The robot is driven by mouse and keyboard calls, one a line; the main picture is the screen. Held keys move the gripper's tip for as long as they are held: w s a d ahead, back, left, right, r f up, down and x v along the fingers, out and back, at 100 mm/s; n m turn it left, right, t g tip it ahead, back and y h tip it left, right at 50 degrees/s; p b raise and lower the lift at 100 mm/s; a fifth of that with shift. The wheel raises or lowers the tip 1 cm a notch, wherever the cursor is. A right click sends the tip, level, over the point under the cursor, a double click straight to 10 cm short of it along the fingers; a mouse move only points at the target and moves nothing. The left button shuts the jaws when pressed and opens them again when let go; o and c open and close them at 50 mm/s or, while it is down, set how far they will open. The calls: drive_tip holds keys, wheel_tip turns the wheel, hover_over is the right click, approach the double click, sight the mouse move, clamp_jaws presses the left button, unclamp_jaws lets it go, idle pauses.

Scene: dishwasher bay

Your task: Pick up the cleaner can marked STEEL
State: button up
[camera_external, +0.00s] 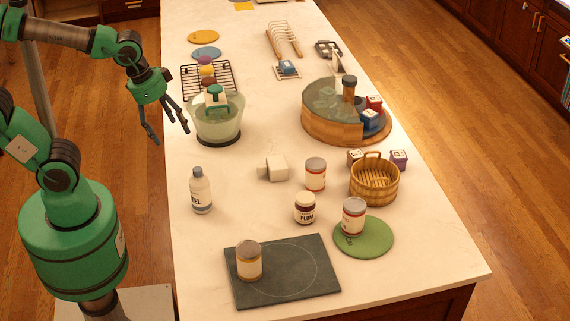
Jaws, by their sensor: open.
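A white can with a grey cap (201,192) stands upright near the left edge of the counter. Its label faces partly away, and only letters ending in "EL" can be read. My gripper (168,134) is open and empty, its fingers apart and pointing down to the right. In the picture it is above and left of the white can, near the counter's left edge, and apart from the can.
A glass bowl (205,130) stands just right of my gripper, with a wire rack (224,71) behind it. A white block (277,168), a jar marked PLUM (305,208) and a dark slab (310,257) lie right of or nearer than the can. Bare counter surrounds the can.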

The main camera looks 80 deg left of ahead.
drive_tip(key=g+p, duration=0.2)
approach(198, 178)
drive_tip(key=a+f, duration=0.1)
drive_tip(key=w+a+f+m+g+p, duration=0.1)
drive_tip(key=shift+w+f+g, duration=0.25)
drive_tip(key=shift+w+g, duration=0.05)
drive_tip(key=shift+f, duration=0.1)
drive_tip(key=shift+d+f+b, duration=0.1)
drive_tip(key=shift+f+b, duration=0.2)
drive_tip(key=shift+f, duration=4)
drive_tip(key=shift+f+b, duration=0.4)
drive_tip(key=shift+f, duration=2.2)
